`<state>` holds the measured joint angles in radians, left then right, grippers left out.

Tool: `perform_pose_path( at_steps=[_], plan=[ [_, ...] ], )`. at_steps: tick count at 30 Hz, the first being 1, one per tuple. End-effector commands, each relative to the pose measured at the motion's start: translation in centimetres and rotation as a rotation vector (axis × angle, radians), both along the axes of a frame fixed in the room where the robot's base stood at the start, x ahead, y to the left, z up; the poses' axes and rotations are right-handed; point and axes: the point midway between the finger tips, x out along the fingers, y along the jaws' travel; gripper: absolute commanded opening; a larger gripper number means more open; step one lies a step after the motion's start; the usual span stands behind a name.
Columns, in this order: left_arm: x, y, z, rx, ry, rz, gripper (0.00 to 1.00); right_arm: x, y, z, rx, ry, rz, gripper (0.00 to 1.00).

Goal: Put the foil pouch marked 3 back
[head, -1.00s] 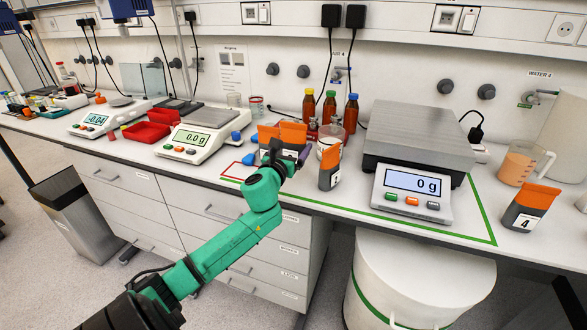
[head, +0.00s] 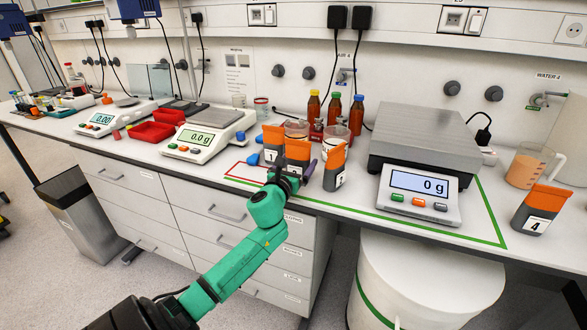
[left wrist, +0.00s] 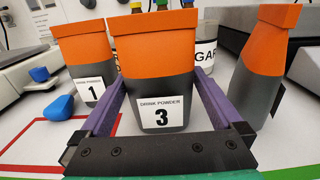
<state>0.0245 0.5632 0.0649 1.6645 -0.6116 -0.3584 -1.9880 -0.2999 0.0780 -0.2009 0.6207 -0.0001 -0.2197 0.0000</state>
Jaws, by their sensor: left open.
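The foil pouch marked 3 (head: 298,151), dark grey with an orange top, stands upright on the bench in the row of pouches. It fills the middle of the left wrist view (left wrist: 155,75), with its label facing me. My left gripper (head: 292,174) is open, its purple fingers on either side of the pouch's lower part. Whether they touch it I cannot tell. Pouch 1 (head: 271,146) stands just left of it, also in the left wrist view (left wrist: 85,60). Another orange-topped pouch (head: 335,169) stands just to the right. My right gripper does not show.
Pouch 4 (head: 539,210) stands at the far right beyond the large scale (head: 419,182). A small balance (head: 201,136) is left of the row. Jars and brown bottles (head: 334,110) stand behind the pouches. A green line and a red line mark the bench front.

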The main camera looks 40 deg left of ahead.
Motion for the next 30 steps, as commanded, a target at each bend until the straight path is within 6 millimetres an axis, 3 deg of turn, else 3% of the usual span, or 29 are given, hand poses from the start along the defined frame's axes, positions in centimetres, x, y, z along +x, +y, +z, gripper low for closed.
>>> perform_pose_path(
  at_steps=[5, 18, 30],
  plan=[
    [-2.0, -0.7, -0.1, 0.002, 0.002, 0.0, 1.0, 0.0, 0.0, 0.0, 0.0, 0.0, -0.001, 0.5],
    [-10.4, -3.6, -0.1, -0.002, 0.002, 0.0, 1.0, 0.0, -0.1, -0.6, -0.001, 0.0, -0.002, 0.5],
    [-11.3, -3.9, 0.1, -0.001, -0.001, 0.001, 1.0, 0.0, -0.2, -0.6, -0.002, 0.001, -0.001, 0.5]
  ],
)
